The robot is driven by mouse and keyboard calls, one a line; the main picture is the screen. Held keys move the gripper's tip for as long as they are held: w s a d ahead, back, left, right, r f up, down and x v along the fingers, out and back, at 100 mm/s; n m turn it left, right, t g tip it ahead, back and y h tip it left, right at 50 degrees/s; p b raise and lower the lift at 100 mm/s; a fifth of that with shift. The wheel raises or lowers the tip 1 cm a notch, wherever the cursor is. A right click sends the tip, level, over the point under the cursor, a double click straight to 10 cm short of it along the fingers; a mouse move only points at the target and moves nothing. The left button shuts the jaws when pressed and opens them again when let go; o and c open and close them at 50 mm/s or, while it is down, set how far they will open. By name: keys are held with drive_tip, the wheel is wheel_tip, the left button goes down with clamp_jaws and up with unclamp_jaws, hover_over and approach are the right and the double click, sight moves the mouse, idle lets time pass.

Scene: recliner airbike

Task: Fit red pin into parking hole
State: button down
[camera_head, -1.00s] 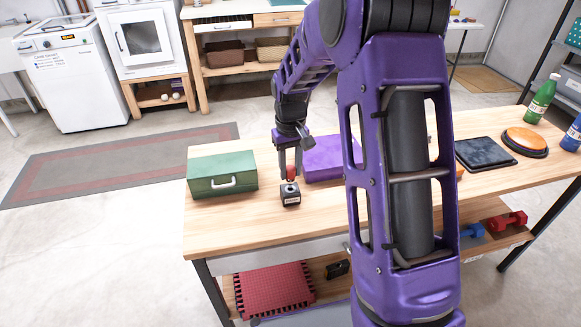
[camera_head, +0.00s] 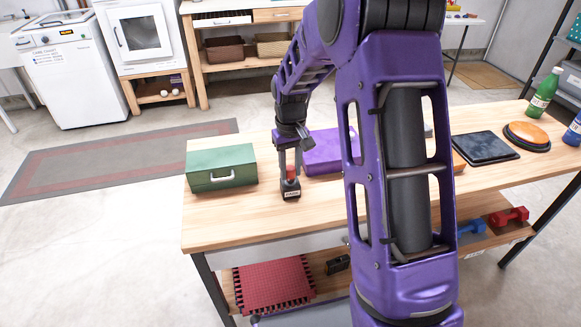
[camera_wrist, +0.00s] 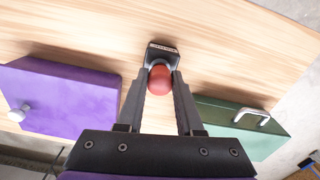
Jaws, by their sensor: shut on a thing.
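The red pin (camera_head: 290,173) shows its rounded red head between the fingers of my gripper (camera_head: 289,170). In the wrist view the red head (camera_wrist: 160,81) sits between the two fingertips (camera_wrist: 161,74), which are shut on it. A small black block (camera_head: 291,193) with a pale label stands on the wooden workbench (camera_head: 225,221), directly under the pin. The block (camera_wrist: 163,50) also shows just beyond the pin in the wrist view. The pin's lower end and any hole in the block's top are hidden, so I cannot tell how deep the pin is.
A green metal box (camera_head: 221,168) stands left of the block, and a purple box (camera_head: 330,152) stands close on the right. A black tablet-like slab (camera_head: 482,148) and an orange-topped disc (camera_head: 527,135) lie farther right. The bench front by the block is clear.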

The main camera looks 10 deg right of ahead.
drive_tip(key=shift+f, duration=0.4)
drive_tip(key=shift+c, duration=2.4)
unclamp_jaws()
drive_tip(key=shift+r, duration=0.1)
wheel_tip(320, 180, up, 17)
drive_tip(key=p, duration=0.2)
drive_tip(key=shift+r, duration=0.2)
